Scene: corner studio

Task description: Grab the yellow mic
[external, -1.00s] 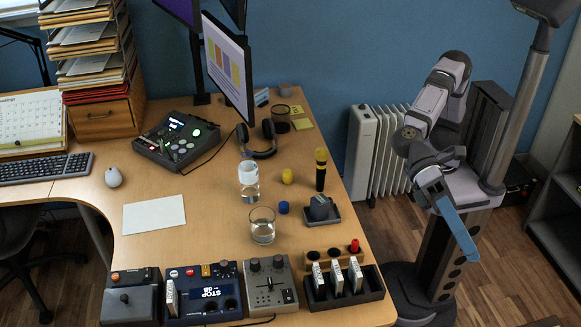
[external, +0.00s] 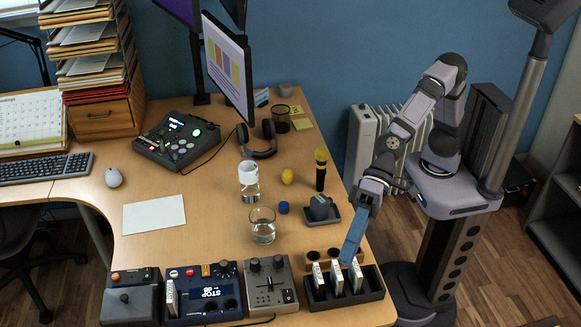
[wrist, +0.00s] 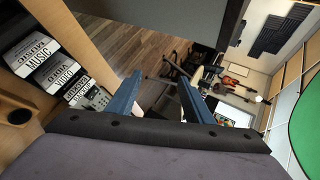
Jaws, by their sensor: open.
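The yellow mic (external: 321,168) stands upright on the desk near its right edge, with a yellow head on a black body. My gripper (external: 347,260) is at the desk's front right, its blue fingers pointing down near the rack of white cartridges. It is nearer the camera than the mic and apart from it. In the wrist view my gripper (wrist: 160,92) is open, with nothing between its two blue fingers. The mic does not show in the wrist view.
Below the mic are a dark stand with a grey-blue block (external: 320,208) and the cartridge rack (external: 374,285). A small yellow piece (external: 287,176), a blue cap (external: 283,208), a white-topped bottle (external: 249,182) and a glass (external: 262,226) stand left. A monitor (external: 228,65) rises behind.

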